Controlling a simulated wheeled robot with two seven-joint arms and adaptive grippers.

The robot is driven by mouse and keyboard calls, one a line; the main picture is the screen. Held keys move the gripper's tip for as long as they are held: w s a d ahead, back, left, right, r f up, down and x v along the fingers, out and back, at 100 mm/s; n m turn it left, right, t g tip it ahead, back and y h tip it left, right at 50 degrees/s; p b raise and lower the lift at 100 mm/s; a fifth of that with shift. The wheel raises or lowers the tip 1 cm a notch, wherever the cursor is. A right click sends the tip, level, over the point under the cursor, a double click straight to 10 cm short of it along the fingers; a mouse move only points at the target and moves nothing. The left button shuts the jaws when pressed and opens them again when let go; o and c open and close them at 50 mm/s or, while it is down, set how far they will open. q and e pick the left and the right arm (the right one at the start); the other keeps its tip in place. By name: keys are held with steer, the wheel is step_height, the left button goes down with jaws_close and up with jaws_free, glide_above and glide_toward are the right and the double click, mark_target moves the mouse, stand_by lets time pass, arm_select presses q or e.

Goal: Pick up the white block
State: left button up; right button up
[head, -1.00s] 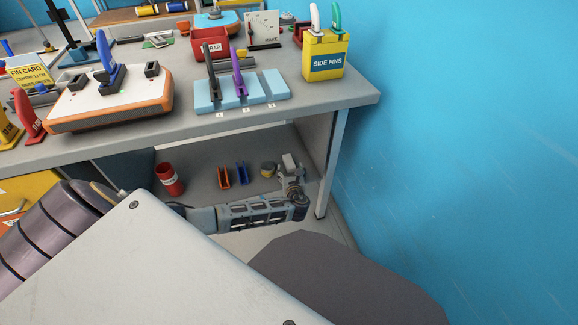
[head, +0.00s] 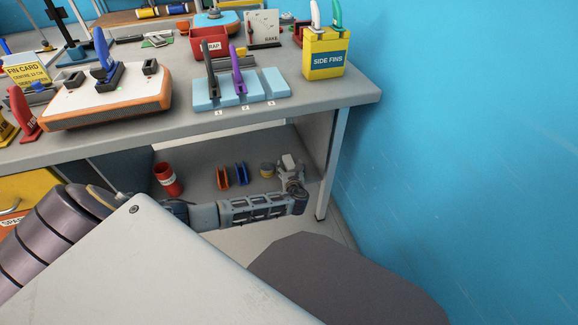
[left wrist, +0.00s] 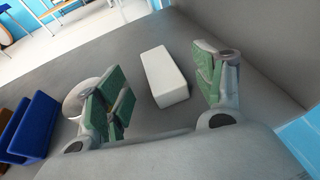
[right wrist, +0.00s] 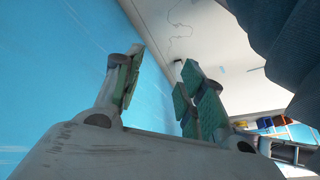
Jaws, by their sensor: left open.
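The white block (left wrist: 164,76) lies on the grey lower shelf, between the spread fingers of my left gripper (left wrist: 165,92) in the left wrist view. The fingers have green pads, and neither appears to touch the block. In the head view the block (head: 289,161) shows just beyond my left gripper (head: 291,174), on the shelf under the bench.
On the shelf, a yellow-grey round tin (head: 267,170) stands left of the block, close to a left finger. Blue (head: 241,173) and orange (head: 222,177) holders and a red cup (head: 168,179) are further left. The bench top (head: 340,98) overhangs the shelf; its leg (head: 333,160) stands right.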

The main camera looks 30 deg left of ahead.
mark_target(290, 162)
arm_select(q)
steer(key=shift+w+a+f+b, duration=0.3)
steer(key=shift+w+a+b, duration=0.05)
steer(key=shift+w, duration=0.15)
steer(key=shift+b+x, duration=0.45)
steer(key=shift+x, duration=0.6)
arm_select(e)
steer(key=shift+w+a+f+t+y, duration=0.1)
steer(key=shift+a+f+t+y, duration=0.1)
steer(key=shift+f, duration=0.75)
steer(key=shift+w+a+f+t+y, duration=0.1)
steer(key=shift+a+f+t, duration=0.1)
steer(key=shift+f, duration=0.7)
arm_select(q)
steer(key=shift+r, duration=0.1)
steer(key=c, duration=1.3)
steer(key=shift+r, duration=0.1)
arm_select(e)
steer(key=shift+r, duration=0.1)
